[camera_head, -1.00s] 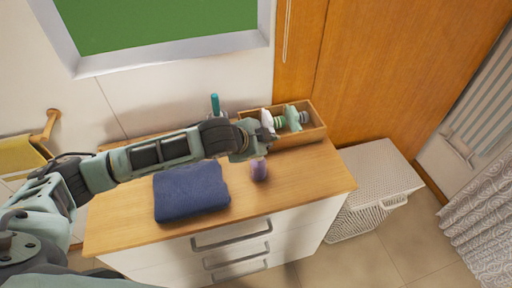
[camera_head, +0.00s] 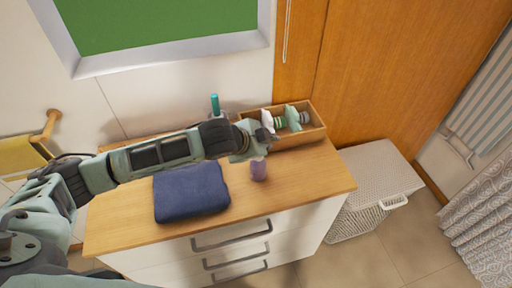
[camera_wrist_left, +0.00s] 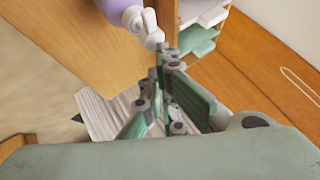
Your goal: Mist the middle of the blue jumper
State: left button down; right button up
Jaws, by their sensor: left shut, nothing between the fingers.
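The blue jumper (camera_head: 190,190) lies folded on the wooden top of the dresser, below my left forearm in the head view. The left fingertips (camera_wrist_left: 162,52) are close to that spray head; contact cannot be told. My right gripper is not in view.
A wooden box (camera_head: 318,128) with several items stands at the back right of the dresser top (camera_head: 300,178). A teal-topped item (camera_head: 215,104) shows behind my left arm. A white lidded basket (camera_head: 375,175) stands right of the dresser. The top's front right is clear.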

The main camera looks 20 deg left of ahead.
pick_arm(q)
jog(key=shift+f, duration=0.6)
dwell(0.3)
jog(key=shift+r+p, duration=0.6)
jog(key=shift+p, duration=0.2)
